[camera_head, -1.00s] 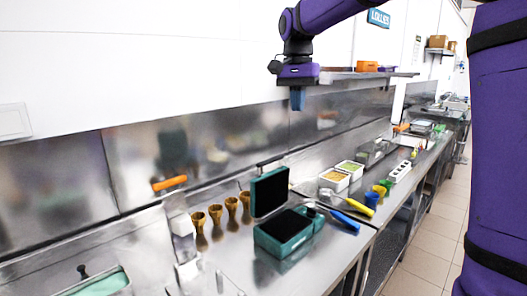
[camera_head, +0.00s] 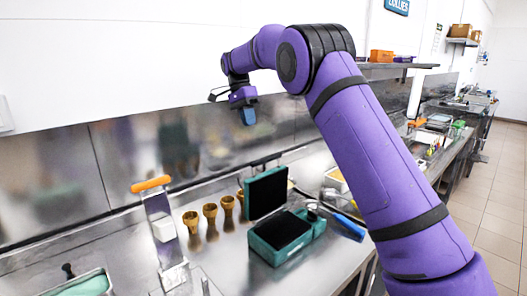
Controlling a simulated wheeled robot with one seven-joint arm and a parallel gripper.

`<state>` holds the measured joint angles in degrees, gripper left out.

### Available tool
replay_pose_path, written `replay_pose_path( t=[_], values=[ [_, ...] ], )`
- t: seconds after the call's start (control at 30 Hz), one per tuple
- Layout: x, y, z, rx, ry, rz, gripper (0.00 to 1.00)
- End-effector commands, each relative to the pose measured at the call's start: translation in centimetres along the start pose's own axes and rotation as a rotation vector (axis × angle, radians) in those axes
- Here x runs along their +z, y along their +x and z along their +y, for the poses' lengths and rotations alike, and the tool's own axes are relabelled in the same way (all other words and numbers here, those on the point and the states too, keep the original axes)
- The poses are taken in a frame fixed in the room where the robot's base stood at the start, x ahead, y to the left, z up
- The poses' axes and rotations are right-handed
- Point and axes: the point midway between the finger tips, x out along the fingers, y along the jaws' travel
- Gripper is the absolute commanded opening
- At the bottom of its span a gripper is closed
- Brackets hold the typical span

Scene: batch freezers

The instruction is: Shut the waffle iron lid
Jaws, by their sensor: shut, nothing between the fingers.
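The waffle iron stands on the steel counter, a teal box with dark plates. Its base (camera_head: 281,236) lies flat. Its lid (camera_head: 267,191) stands raised, nearly upright, on the base's far-left side, with a dark handle at its top edge. My gripper (camera_head: 248,116) is shut and empty, pointing down. In the picture it is well above and slightly left of the lid, touching nothing. My purple arm reaches in from the right and hides part of the counter beyond the waffle iron.
Several brown cones (camera_head: 210,212) stand left of the lid. An orange-handled device (camera_head: 151,184) stands farther left. A blue-handled tool (camera_head: 349,228) lies right of the base. A wall shelf (camera_head: 385,66) hangs at upper right. The air between gripper and lid looks clear.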

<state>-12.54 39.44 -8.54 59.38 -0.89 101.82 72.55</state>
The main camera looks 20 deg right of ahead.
Motion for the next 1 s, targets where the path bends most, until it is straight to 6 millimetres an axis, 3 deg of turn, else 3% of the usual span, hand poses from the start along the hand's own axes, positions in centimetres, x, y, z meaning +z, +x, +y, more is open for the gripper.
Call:
replay_pose_path(
  t=[0.53, 0.8, 1.0],
  values=[
    [0.0, 9.3, 0.1, 0.001, -0.003, -0.001, 0.00],
    [0.0, 10.5, 3.0, -0.001, -0.002, -0.001, 0.00],
    [0.0, 10.8, 3.7, -0.001, -0.002, 0.000, 0.00]
  ],
)
